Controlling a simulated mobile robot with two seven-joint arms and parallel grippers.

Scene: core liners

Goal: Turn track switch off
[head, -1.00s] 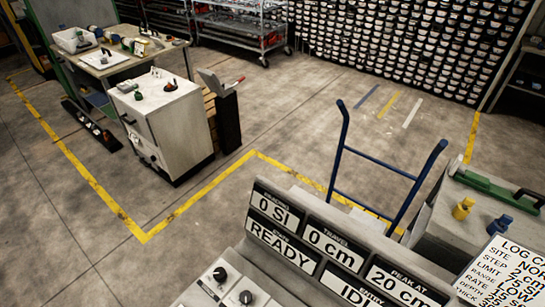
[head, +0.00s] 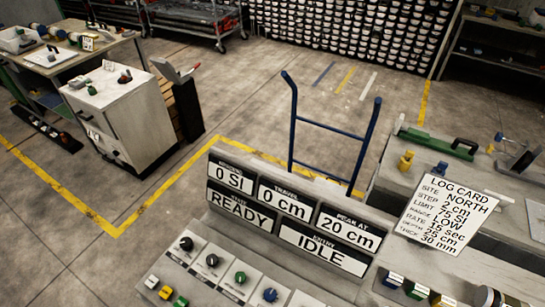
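A grey control console stands at the bottom centre, with a display panel (head: 283,226) reading 0 SI, 0 cm, 20 cm, READY and IDLE. Below the displays is a sloped row of knobs: a black knob (head: 187,243), a second black knob (head: 212,260), a green knob (head: 240,277) and a blue knob (head: 270,295). A white button (head: 152,282), a yellow button (head: 166,293) and a green button (head: 181,302) sit in front of them. The knob labels are too small to read, so I cannot tell which control is the track switch. Neither gripper is in view.
A log card (head: 447,215) stands right of the console. A bench behind it carries a green tool (head: 437,143) and a yellow piece (head: 406,160). A blue hand truck (head: 332,135) stands behind the console. A white cabinet (head: 118,115) is at left; open floor lies between.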

